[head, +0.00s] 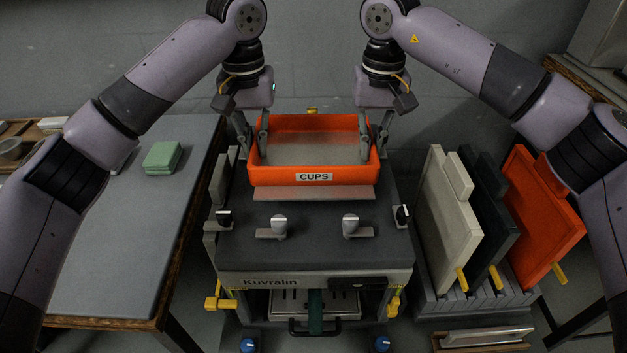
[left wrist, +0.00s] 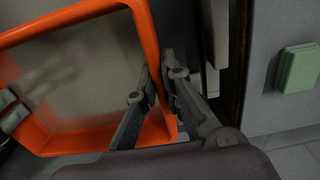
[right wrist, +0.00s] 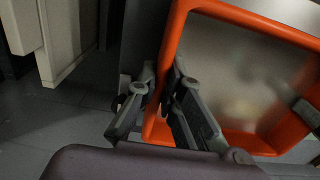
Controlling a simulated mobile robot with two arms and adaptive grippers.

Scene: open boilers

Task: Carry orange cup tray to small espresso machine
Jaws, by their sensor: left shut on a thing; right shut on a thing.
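The orange cup tray (head: 312,180), labelled CUPS, is held level between my two grippers over the back of the small espresso machine (head: 315,245), marked Kuvralin. Its inside looks empty with a greyish floor. My left gripper (head: 254,140) is shut on the tray's left wall; in the left wrist view its fingers (left wrist: 157,88) straddle the orange wall (left wrist: 145,35). My right gripper (head: 373,142) is shut on the right wall; in the right wrist view its fingers (right wrist: 160,88) straddle that wall (right wrist: 172,40). I cannot tell whether the tray's underside touches the machine.
A grey table (head: 130,240) stands at left with green folded cloths (head: 162,157). At right, a rack (head: 480,300) holds upright white, dark and orange panels (head: 540,215). Knobs (head: 350,225) stand up on the machine's top in front of the tray.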

